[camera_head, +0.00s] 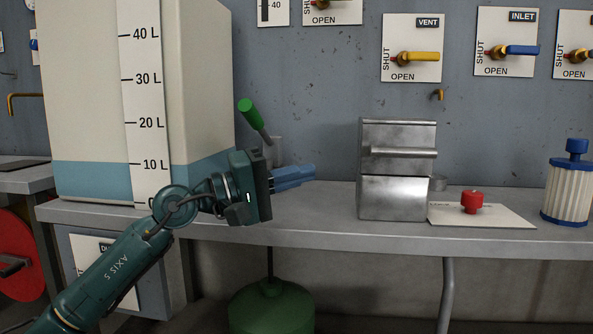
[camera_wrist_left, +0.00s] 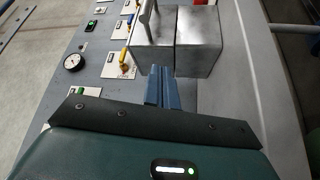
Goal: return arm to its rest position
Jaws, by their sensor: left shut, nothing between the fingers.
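My left gripper (camera_head: 312,172) is above the bench, in front of the tank's right side, with its blue fingers pointing right. Its fingers are together with nothing between them; they also show in the left wrist view (camera_wrist_left: 163,84). The fingers point toward a metal box with a bar handle (camera_head: 393,192) and are apart from it in the head view. The box also shows in the wrist view (camera_wrist_left: 198,50). My right gripper is in neither view.
A large tank (camera_head: 75,90) with a litre scale stands on the bench (camera_head: 330,228) at left. A green-handled lever (camera_head: 254,115) rises behind my gripper. A red knob (camera_head: 471,201) on a plate and a blue-capped filter (camera_head: 567,190) stand at right. Valve panels line the wall.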

